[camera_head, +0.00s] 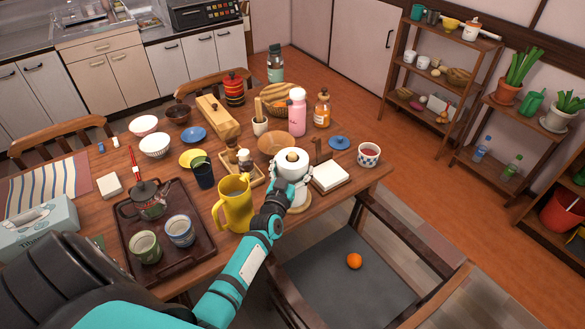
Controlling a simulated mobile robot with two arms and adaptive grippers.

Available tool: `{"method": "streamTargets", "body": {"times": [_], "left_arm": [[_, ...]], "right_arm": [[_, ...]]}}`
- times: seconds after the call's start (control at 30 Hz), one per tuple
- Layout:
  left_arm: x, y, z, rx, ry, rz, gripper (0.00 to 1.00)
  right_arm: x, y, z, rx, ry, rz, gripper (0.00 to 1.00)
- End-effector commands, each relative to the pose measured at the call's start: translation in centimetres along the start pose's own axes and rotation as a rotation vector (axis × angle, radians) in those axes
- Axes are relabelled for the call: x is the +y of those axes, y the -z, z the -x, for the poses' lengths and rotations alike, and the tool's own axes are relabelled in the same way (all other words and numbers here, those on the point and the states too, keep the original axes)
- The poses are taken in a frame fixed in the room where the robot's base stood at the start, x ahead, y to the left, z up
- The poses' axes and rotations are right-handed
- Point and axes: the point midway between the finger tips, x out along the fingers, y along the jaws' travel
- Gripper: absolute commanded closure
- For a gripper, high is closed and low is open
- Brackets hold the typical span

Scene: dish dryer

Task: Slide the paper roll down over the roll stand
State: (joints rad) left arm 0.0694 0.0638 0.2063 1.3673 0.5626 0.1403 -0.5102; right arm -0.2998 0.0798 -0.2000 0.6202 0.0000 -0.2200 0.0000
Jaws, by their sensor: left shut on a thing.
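The white paper roll (291,163) is upright near the table's front edge, right of the yellow pitcher. My left gripper (283,186) is shut on it from the near side and hides part of its lower half. A pale round base of the roll stand (299,203) shows below the roll. A small round tip shows in the middle of the roll's top; I cannot tell whether it is the stand's post. How low the roll sits over the base is hard to see behind my fingers. My right gripper is not in view.
A yellow pitcher (233,203) stands close on the left, a wooden bowl (273,145) behind, and a white napkin stack (331,176) close on the right. A tray (137,272) with a teapot and cups lies left. A chair (345,275) with an orange stands in front.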

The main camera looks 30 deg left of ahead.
Motion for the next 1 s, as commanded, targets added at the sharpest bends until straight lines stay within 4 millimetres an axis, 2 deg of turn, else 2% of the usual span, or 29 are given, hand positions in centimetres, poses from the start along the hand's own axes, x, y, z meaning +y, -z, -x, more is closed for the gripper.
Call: {"method": "streamTargets", "body": {"times": [0.03,0.1,0.13,0.47,0.57,0.8,1.0], "left_arm": [[0.0,0.0,0.0,0.001,0.0,0.0,0.11],[0.0,0.0,0.0,0.001,0.0,0.0,0.01],[0.0,0.0,0.0,0.001,0.0,0.0,0.0],[0.0,-0.1,0.6,-0.002,-0.001,0.0,0.0],[0.0,-0.2,1.9,-0.004,-0.001,0.002,0.0],[0.0,-0.2,7.0,-0.004,0.0,0.0,0.0],[0.0,-0.1,10.5,-0.002,0.0,0.0,0.0]], "right_arm": [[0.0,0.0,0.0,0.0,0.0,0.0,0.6],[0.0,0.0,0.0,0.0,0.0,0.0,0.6],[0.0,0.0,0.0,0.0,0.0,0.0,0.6],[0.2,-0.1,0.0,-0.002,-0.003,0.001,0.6],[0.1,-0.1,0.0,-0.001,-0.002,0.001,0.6],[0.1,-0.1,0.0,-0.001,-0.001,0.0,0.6],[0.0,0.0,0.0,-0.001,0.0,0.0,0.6]]}}
